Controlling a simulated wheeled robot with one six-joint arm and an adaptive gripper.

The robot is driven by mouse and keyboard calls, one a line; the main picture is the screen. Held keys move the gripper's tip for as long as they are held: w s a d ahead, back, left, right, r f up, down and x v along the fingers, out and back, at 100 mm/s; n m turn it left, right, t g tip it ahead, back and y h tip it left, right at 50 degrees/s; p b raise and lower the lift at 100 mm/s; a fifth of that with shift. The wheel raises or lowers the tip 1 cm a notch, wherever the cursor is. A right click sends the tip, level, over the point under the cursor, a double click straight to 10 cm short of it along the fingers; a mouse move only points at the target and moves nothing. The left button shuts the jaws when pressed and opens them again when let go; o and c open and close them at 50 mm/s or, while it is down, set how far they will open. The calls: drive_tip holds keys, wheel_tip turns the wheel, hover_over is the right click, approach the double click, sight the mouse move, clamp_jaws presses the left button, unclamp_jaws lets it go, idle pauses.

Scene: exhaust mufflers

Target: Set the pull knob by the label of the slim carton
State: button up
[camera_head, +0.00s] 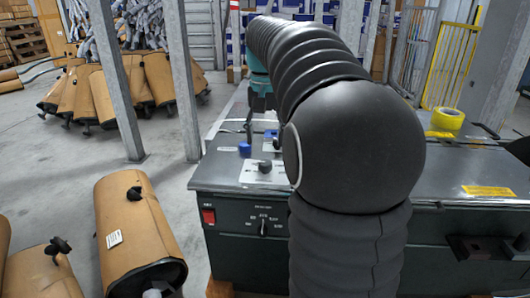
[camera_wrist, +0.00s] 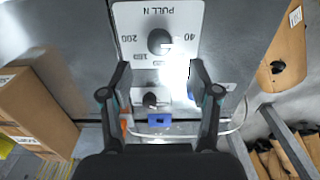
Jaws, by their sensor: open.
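The pull knob (camera_wrist: 160,41) is a round dark knob on a white dial plate (camera_wrist: 185,17). Upside-down "PULL N" and figures such as 200, 160 and 40 show on the plate in the wrist view. The knob also shows on the bench top in the head view (camera_head: 264,165). My gripper (camera_wrist: 160,70) is open and empty, its fingertips spread beside the plate just below the knob in the picture. Brown cartons (camera_wrist: 32,97) stand at the left of the wrist view; a lower one (camera_wrist: 22,152) bears a small white label (camera_wrist: 24,140), too small to read. I cannot tell which is slim.
A second dark knob (camera_wrist: 150,99), a blue fitting (camera_wrist: 161,119) and a blue button (camera_head: 244,148) are near the plate. The bench front has a red switch (camera_head: 209,216) and a selector (camera_head: 264,227). Mufflers (camera_head: 135,228) lie left. My arm hides mid-bench.

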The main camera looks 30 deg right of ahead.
sight(265, 162)
drive_tip(key=shift+r, duration=2.45)
drive_tip(key=s+a+f+n+t, duration=0.2)
drive_tip(key=s+a+f+n, duration=0.1)
drive_tip(key=s+a+f, duration=0.4)
drive_tip(key=s+a+f+n+t, duration=0.3)
drive_tip(key=s+a+f, duration=0.4)
drive_tip(key=s+f, duration=0.3)
drive_tip(key=shift+s+a+n+t, duration=0.3)
drive_tip(key=shift+s+a, duration=0.1)
drive_tip(key=shift+s, duration=1.65)
